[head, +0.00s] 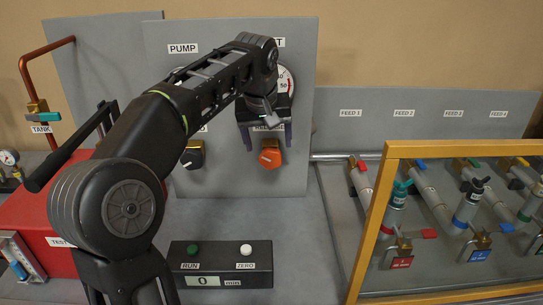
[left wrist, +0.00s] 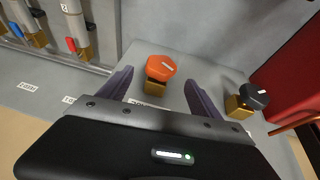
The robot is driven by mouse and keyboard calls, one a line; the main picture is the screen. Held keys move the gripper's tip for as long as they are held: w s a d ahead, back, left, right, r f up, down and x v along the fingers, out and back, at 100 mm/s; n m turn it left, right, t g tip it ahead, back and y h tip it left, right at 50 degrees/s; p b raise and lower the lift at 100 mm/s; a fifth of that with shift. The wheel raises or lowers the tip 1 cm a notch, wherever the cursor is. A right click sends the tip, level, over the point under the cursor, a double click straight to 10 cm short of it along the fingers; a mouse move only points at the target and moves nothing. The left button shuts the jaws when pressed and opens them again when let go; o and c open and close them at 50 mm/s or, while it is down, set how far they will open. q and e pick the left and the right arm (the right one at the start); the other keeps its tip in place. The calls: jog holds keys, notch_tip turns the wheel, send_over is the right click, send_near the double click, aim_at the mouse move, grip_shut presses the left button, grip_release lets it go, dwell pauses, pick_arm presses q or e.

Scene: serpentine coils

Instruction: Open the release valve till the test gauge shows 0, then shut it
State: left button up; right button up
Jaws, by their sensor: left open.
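The release valve is an orange knob (head: 270,156) on a brass body on the grey panel (head: 300,140); in the left wrist view the orange knob (left wrist: 161,66) shows a pale mark line. My left gripper (head: 267,144) is open, its two purple fingers pointing at the panel on either side of the knob, with nothing held. I cannot tell whether they touch it. The test gauge (head: 287,80) is mostly hidden behind my left arm; only its right rim and a "50" mark show, and its needle cannot be read. My right gripper is not in view.
A black knob (head: 192,155) sits left of the orange one. A control box (head: 255,279) with RUN and ZERO buttons and a display reading 0 stands in front. A yellow-framed guard (head: 385,200) covers feed valves at right. A red box (head: 40,225) stands at left.

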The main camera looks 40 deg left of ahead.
aim_at(269, 151)
pick_arm(q)
jog(key=x, duration=0.7)
jog(key=c, duration=1.4)
